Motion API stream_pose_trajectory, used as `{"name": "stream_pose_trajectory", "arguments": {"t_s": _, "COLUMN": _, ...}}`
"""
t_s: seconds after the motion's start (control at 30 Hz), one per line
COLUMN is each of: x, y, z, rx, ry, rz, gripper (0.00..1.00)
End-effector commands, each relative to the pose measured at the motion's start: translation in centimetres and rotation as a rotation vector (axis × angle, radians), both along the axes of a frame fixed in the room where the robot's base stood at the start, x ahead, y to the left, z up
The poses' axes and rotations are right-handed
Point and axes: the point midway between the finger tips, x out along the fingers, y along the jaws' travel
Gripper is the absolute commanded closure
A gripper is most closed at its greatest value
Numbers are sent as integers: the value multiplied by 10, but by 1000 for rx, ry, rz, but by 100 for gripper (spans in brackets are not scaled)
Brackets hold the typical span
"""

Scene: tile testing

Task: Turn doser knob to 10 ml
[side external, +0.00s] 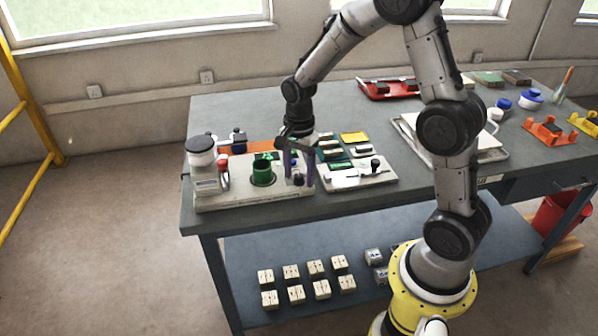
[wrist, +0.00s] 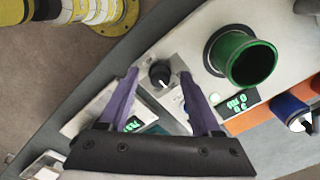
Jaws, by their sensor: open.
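The doser knob (wrist: 160,73) is small, round and black with a pale pointer mark, on a light panel in the wrist view. In the side view the knob (side external: 298,180) is small and partly hidden by my fingers. My gripper (wrist: 158,80) has two purple fingers, open, one on each side of the knob with gaps visible; I cannot tell the exact height. In the side view my gripper (side external: 299,170) points down over the right end of the pale doser base (side external: 225,200). A green-lit display (wrist: 237,102) is too small to read surely.
A green cup (side external: 262,172) stands in the base beside my gripper. A second pale device (side external: 345,184) sits close on the right. A red tray (side external: 385,90) lies farther back.

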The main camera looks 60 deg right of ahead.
Motion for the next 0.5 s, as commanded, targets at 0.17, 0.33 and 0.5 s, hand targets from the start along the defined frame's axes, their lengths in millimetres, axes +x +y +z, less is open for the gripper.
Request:
{"name": "stream_pose_trajectory", "arguments": {"t_s": 0.17, "x": 0, "y": 0, "z": 0, "rx": 0, "ry": 1, "rz": 0, "gripper": 44}}
{"name": "stream_pose_trajectory", "arguments": {"t_s": 0.33, "x": 0, "y": 0, "z": 0, "rx": 0, "ry": 0, "rz": 0, "gripper": 74}}
{"name": "stream_pose_trajectory", "arguments": {"t_s": 0.5, "x": 0, "y": 0, "z": 0, "rx": 0, "ry": 0, "rz": 0, "gripper": 100}}
